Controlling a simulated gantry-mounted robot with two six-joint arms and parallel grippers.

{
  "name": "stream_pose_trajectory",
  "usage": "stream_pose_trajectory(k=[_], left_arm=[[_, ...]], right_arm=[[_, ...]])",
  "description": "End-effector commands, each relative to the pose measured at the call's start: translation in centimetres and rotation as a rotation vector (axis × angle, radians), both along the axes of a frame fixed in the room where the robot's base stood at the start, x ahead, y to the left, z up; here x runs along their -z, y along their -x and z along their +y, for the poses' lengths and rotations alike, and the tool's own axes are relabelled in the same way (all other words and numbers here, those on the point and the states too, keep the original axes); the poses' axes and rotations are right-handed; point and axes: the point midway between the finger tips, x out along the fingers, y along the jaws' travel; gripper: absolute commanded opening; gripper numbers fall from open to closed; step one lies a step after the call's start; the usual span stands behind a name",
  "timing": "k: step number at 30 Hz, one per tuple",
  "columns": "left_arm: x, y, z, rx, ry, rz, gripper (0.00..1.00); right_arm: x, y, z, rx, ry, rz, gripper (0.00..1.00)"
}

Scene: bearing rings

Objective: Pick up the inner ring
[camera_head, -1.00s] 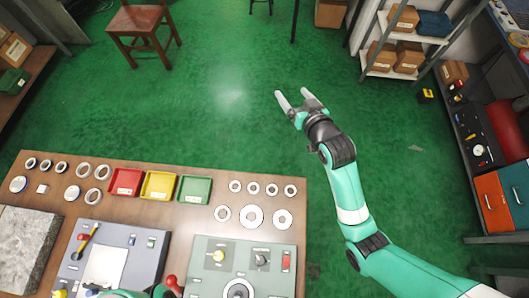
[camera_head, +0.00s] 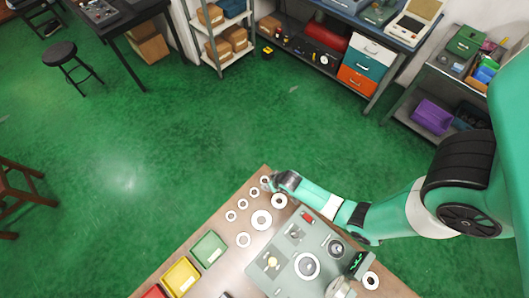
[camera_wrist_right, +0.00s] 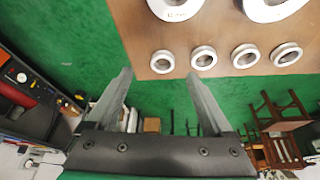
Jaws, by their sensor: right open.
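Small pale metal rings lie in a row on the brown table (camera_head: 180,258), including one ring (camera_head: 243,204) and another ring (camera_head: 231,216). Larger, thicker rings lie beside them, such as one large ring (camera_head: 261,220). I cannot tell which is the inner ring. My right gripper (camera_head: 270,184) is above the table's far corner, by the end of the small row. In the right wrist view my right gripper (camera_wrist_right: 159,73) is open and empty, its fingertips just short of the leftmost small ring (camera_wrist_right: 162,62). My left gripper is not in view.
A grey-green control panel (camera_head: 283,253) stands beside the rings. Green (camera_head: 208,250) and yellow (camera_head: 181,277) bins are on the other side, with part of a red bin. Another ring (camera_head: 371,281) lies past the panel. Green floor is open beyond the table edge.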

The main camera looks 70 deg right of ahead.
Motion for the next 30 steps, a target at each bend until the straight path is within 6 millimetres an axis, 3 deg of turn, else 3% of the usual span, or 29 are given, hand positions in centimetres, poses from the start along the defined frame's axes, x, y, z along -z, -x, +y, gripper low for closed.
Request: stream_pose_trajectory(k=[1,8,13,18,24,30], left_arm=[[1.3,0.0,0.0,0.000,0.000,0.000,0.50],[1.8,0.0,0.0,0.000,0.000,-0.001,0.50],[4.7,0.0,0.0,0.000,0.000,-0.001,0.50],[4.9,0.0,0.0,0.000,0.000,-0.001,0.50],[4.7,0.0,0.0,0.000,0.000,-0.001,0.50],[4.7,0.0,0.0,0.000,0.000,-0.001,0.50]], right_arm=[[1.3,-0.2,-0.2,0.000,0.000,0.000,0.86],[1.8,-0.7,-0.4,-0.001,0.000,-0.001,0.86],[4.7,-2.0,-1.0,-0.001,0.001,-0.002,0.86],[5.8,-2.5,-1.4,-0.001,0.000,0.000,0.86],[5.7,-2.5,-1.4,-0.001,0.000,-0.001,0.86],[5.7,-2.5,-1.4,-0.001,0.000,-0.001,0.52]])
